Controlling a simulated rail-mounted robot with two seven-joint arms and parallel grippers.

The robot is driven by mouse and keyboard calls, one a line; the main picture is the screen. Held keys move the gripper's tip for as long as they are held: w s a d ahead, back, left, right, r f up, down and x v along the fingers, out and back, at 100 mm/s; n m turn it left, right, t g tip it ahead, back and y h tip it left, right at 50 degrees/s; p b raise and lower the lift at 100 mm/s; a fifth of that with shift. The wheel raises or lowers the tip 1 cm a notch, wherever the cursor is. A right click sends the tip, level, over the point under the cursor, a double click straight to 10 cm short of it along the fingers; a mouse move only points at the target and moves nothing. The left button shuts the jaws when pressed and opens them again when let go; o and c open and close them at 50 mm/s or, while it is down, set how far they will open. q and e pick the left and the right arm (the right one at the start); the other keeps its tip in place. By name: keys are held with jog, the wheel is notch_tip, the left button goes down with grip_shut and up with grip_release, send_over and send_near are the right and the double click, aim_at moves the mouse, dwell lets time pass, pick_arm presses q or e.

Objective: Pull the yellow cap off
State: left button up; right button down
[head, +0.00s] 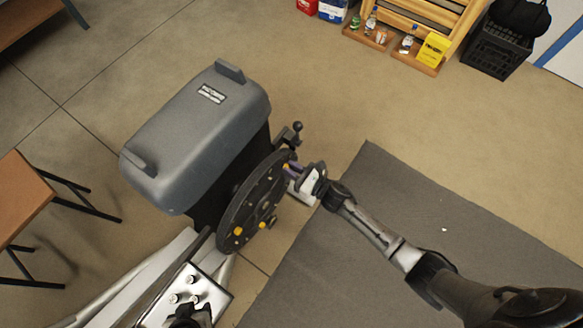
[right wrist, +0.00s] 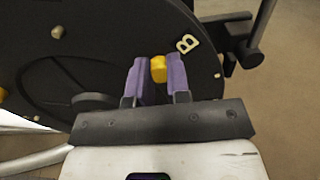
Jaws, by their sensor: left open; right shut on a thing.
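A yellow cap (right wrist: 158,69) sits on the face of the black disc (right wrist: 100,45), close to a pale letter B (right wrist: 187,43). My right gripper (right wrist: 160,80) has its purple fingers on both sides of this cap and is shut on it. In the head view my right gripper (head: 292,174) is at the right side of the disc (head: 243,207), and it hides the gripped cap. Another yellow cap (head: 238,231) shows low on the disc. My left gripper (head: 190,313) shows only as a dark part at the bottom edge, open, with its fingertips hard to make out.
The disc belongs to a machine with a grey housing (head: 200,120) and a white frame (head: 130,290). A crank knob (head: 297,127) sticks out beside the disc. A dark mat (head: 390,240) lies at right. Wooden shelving (head: 430,25) and a black crate (head: 495,47) stand behind.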

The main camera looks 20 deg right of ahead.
pick_arm(q)
jog(key=shift+w+a+r, duration=0.1)
jog(key=shift+w+a, duration=0.05)
jog(key=shift+a, duration=0.1)
dwell(0.7)
jog(key=shift+s+d+r, duration=0.1)
jog(key=shift+s+d, duration=0.1)
jog(key=shift+s, duration=0.05)
jog(key=shift+r+p, duration=0.7)
jog(key=shift+p, duration=0.2)
pick_arm(e)
jog(key=v, duration=1.7)
jog(key=shift+s, duration=0.25)
